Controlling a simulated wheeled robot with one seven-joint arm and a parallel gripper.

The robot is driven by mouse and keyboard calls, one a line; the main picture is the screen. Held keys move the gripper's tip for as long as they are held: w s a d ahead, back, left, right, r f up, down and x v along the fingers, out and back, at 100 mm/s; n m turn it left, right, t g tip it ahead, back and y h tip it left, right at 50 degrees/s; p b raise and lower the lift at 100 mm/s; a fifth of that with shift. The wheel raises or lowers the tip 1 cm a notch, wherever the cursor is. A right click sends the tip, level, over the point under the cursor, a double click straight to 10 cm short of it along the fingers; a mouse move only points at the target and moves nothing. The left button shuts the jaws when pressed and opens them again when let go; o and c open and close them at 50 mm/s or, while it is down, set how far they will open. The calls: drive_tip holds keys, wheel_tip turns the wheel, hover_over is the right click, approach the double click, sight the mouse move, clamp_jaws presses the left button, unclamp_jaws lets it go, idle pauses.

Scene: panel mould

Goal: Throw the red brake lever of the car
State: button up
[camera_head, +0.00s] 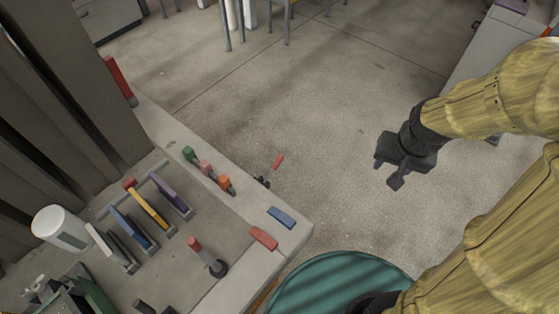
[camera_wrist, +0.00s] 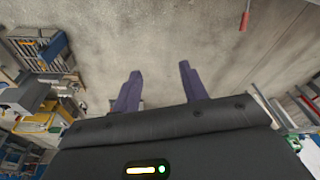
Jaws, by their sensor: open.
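A lever with a red grip (camera_head: 277,162) sticks out from the side edge of the concrete-grey bench, on a small dark mount. A red-handled piece also shows at the top of the wrist view (camera_wrist: 245,18); it looks like the same lever. A second red-handled lever (camera_head: 196,246) stands on the bench top on a dark round base. I cannot tell for certain which one is the car's brake lever. My gripper (camera_head: 388,174) is open and empty over bare floor, well right of the bench and apart from both levers. Its two purple fingers show in the wrist view (camera_wrist: 158,78).
The bench top (camera_head: 245,218) carries green, pink and orange blocks, a red and a blue flat piece, coloured upright plates and a white cylinder (camera_head: 62,228). A teal round surface (camera_head: 335,285) is at the bottom. The floor (camera_head: 330,120) between bench and gripper is clear.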

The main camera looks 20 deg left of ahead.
drive_tip(key=w+a+f+b, duration=0.2)
drive_tip(key=w+a+f, duration=0.2)
drive_tip(key=w+a, duration=0.25)
drive_tip(key=m+g+y+b, duration=0.2)
drive_tip(key=m+b, duration=0.1)
drive_tip(key=b, duration=0.2)
hover_over(280, 158)
drive_tip(key=d, duration=0.2)
drive_tip(key=d+f+x, duration=0.1)
drive_tip(key=d+x, duration=0.2)
drive_tip(key=x, duration=0.9)
drive_tip(key=shift+s+r, duration=0.15)
drive_tip(key=shift+s, duration=0.45)
drive_tip(key=p+x, duration=0.1)
drive_tip(key=x, duration=0.4)
drive_tip(key=p+x, duration=0.1)
drive_tip(key=x, duration=0.5)
drive_tip(key=d+p+x, duration=0.1)
drive_tip(key=x, duration=0.5)
drive_tip(key=shift+w+a+f+p, duration=0.1)
drive_tip(key=shift+f+p, duration=0.2)
drive_tip(key=shift+p, duration=0.1)
